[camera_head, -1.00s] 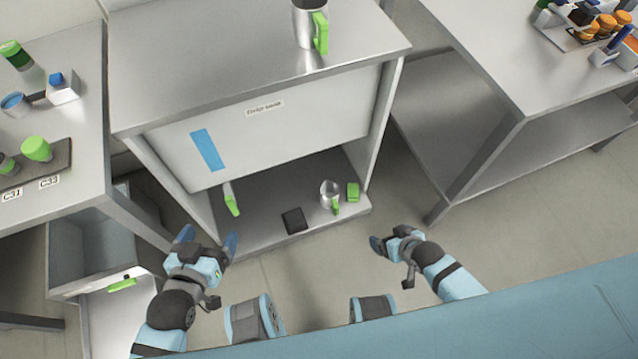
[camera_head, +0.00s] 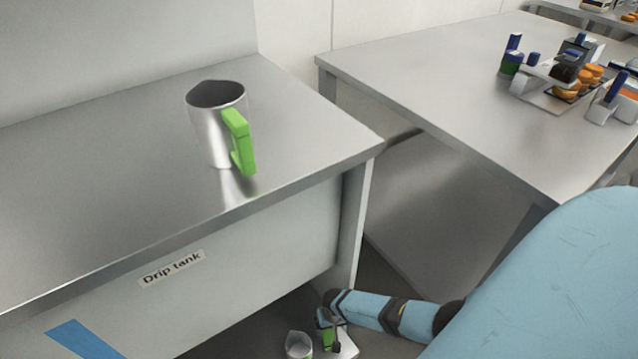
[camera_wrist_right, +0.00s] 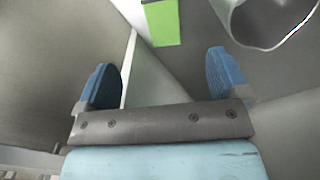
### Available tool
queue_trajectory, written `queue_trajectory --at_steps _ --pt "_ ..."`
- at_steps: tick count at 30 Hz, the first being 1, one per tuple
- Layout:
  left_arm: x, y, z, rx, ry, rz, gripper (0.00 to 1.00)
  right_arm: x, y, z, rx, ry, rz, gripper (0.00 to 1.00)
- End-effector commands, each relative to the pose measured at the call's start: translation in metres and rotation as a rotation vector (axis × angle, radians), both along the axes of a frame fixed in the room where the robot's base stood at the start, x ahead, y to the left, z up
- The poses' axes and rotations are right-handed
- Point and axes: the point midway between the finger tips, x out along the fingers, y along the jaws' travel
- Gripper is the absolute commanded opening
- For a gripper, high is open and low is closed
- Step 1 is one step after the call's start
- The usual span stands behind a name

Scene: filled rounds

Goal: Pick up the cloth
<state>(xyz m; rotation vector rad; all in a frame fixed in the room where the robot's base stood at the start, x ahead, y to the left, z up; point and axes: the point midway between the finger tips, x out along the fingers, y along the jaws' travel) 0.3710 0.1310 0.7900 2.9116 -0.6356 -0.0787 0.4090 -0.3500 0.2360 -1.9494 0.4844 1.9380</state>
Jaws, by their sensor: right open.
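The arm and gripper mostly hide the green piece there. My left gripper is out of view.
The jug's rim (camera_wrist_right: 232,20) is close on the right in the wrist view. A steel counter (camera_head: 90,165) with a "Drip tank" label overhangs the shelf. A metal jug with a green handle (camera_head: 215,130) stands on it. Another table (camera_head: 440,85) bears several items.

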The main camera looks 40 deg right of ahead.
Motion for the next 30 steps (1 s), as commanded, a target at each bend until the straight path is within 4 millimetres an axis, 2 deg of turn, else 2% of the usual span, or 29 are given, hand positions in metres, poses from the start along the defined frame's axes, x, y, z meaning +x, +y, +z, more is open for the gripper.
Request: queue_trajectory --at_steps 5,8,9,15,23,30 --pt "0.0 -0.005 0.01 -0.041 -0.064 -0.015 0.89 0.0 -0.002 -0.019 -0.002 0.013 -0.012 0.94" --pt "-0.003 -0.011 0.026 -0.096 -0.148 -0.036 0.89 0.0 -0.002 -0.037 -0.002 0.01 -0.012 0.94" --pt "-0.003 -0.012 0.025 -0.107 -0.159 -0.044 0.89 0.0 -0.002 -0.048 -0.003 0.012 -0.013 0.94" --pt "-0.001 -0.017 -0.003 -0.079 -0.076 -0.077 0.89 0.001 -0.001 -0.082 -0.001 0.01 -0.01 0.94" --pt "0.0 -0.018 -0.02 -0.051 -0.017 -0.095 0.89 0.001 -0.001 -0.095 -0.002 0.009 -0.01 0.94" --pt "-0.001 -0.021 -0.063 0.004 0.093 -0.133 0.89 0.005 0.0 -0.128 -0.003 0.009 -0.01 0.94"
